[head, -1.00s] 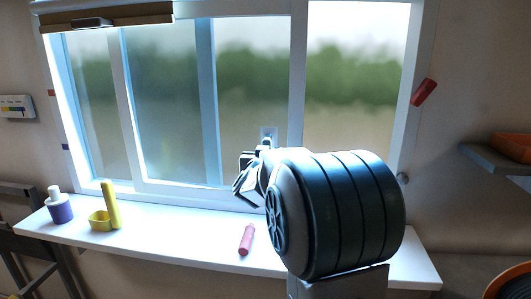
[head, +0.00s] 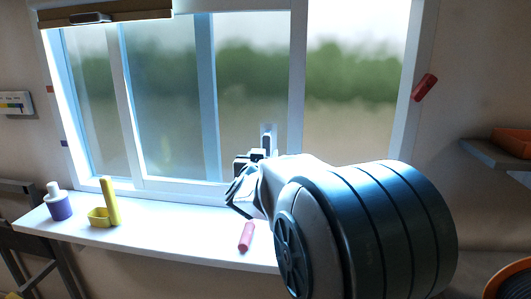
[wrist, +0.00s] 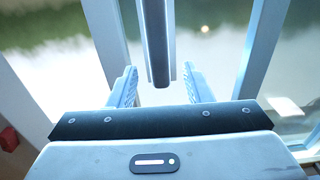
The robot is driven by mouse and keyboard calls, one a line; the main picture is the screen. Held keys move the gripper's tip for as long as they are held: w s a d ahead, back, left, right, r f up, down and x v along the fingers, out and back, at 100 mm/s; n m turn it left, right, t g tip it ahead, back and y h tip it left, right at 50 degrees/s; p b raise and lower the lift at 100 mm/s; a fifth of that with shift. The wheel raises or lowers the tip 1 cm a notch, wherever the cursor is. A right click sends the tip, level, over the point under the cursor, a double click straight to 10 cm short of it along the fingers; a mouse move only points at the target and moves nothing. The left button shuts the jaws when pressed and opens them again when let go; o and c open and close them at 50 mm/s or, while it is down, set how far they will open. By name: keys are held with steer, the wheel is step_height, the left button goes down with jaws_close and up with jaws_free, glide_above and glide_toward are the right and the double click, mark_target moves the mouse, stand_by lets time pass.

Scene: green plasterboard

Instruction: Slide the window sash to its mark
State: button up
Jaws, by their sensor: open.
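The window sash frame (head: 297,110) is pale blue-white, with frosted panes to its left. A small upright handle (head: 266,142) on a pale plate stands low on the window, left of that frame. In the wrist view the handle is a dark vertical bar (wrist: 157,45). My gripper (head: 254,156) is at the lower end of the handle. In the wrist view its open fingers (wrist: 161,86) stand either side of the bar's lower end, with gaps on both sides. A small red tab (head: 50,90) and a blue tab (head: 64,143) sit on the left window edge; I cannot tell which is the mark.
A red object (head: 424,88) is on the right frame. A rolled blind (head: 120,14) hangs at top left.

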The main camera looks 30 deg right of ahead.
steer(key=v, duration=0.8)
steer(key=shift+s, duration=0.25)
steer(key=shift+a, duration=0.2)
steer(key=s+a+f+n+g+y+p, duration=0.1)
steer(key=s+a+f+n+g+y, duration=0.35)
steer(key=a+f+y, duration=0.6)
steer(key=s+f+n+g, duration=0.1)
steer(key=s+f+g, duration=0.2)
steer(key=s, duration=0.5)
steer(key=s+a+f+n+g, duration=0.1)
steer(key=s+f+g, duration=0.2)
steer(key=s, duration=0.6)
steer(key=shift+s+a+g+p, duration=0.2)
steer(key=shift+s+g+p, duration=0.15)
steer(key=shift+g, duration=0.4)
